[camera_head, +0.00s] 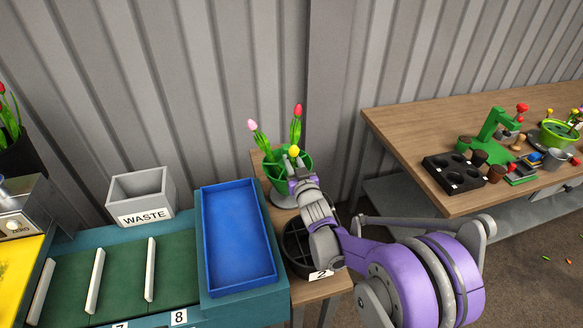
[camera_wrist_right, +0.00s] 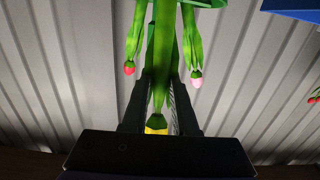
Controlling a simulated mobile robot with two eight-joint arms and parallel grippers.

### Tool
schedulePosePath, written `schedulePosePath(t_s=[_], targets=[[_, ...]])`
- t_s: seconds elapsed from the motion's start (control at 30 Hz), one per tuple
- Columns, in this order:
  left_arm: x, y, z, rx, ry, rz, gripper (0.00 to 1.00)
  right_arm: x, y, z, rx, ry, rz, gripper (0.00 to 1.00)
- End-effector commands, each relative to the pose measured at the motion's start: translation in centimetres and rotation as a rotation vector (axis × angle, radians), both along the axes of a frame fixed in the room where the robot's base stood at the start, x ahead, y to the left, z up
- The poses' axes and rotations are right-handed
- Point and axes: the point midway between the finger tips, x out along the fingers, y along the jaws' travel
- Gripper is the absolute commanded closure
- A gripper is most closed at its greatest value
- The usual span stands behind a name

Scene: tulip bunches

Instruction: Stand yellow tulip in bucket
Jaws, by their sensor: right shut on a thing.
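The green bucket (camera_head: 275,171) stands at the back of the small wooden table, with a pink tulip (camera_head: 252,126) and a red tulip (camera_head: 298,110) leaning up out of it. My right gripper (camera_head: 295,165) is at the bucket's near side, shut on the yellow tulip (camera_head: 294,151). In the right wrist view, the yellow bloom (camera_wrist_right: 157,126) sits between my two fingers (camera_wrist_right: 160,108), with its green stem and leaves running away from the camera. The stem's lower end is hidden in the head view, so I cannot tell how deep it sits. My left gripper is out of view.
A dark round container (camera_head: 296,247) labelled 2 stands in front of the bucket, partly behind my right arm. A blue tray (camera_head: 206,255) and a grey WASTE bin (camera_head: 140,187) lie left. A wooden table (camera_head: 400,120) with pots stands right. The corrugated wall is close behind.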

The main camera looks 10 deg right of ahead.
Motion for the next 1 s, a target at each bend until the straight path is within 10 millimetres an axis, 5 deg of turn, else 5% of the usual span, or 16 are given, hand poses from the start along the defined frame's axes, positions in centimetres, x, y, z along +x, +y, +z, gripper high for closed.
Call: schedulePosePath(t_s=[1.0], targets=[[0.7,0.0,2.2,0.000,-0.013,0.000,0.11,-1.7,0.0,4.7,0.000,-0.001,0.000,1.00]])
